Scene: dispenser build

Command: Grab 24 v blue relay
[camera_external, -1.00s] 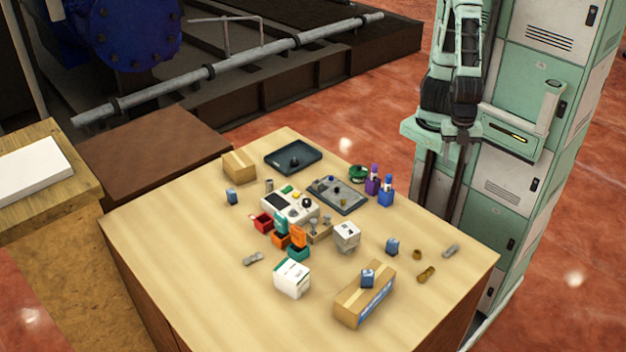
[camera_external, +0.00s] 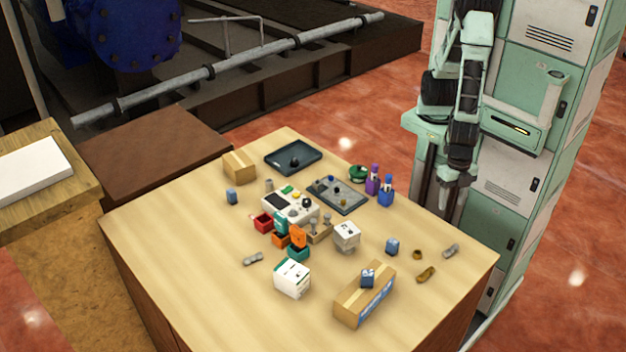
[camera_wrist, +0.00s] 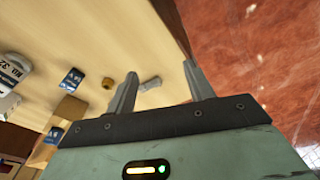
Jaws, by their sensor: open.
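Several small blue relays are on the table. One (camera_external: 392,246) stands right of the white block and also shows in the wrist view (camera_wrist: 72,80). Another (camera_external: 367,278) sits on top of a cardboard box (camera_external: 350,305) and also shows in the wrist view (camera_wrist: 54,135). A third (camera_external: 232,196) stands at the left, below a small carton. I cannot read a voltage on any of them. My gripper (camera_wrist: 160,70) is open and empty, with its fingers pointing toward the table's right edge. It is off the right side of the table, apart from all relays.
A brass ring (camera_external: 417,254), a brass part (camera_external: 426,274) and a grey part (camera_external: 450,250) lie near the right edge. A white block (camera_external: 346,236), white box (camera_external: 292,279), dispensers and dark trays (camera_external: 293,157) fill the middle. The front left tabletop is clear.

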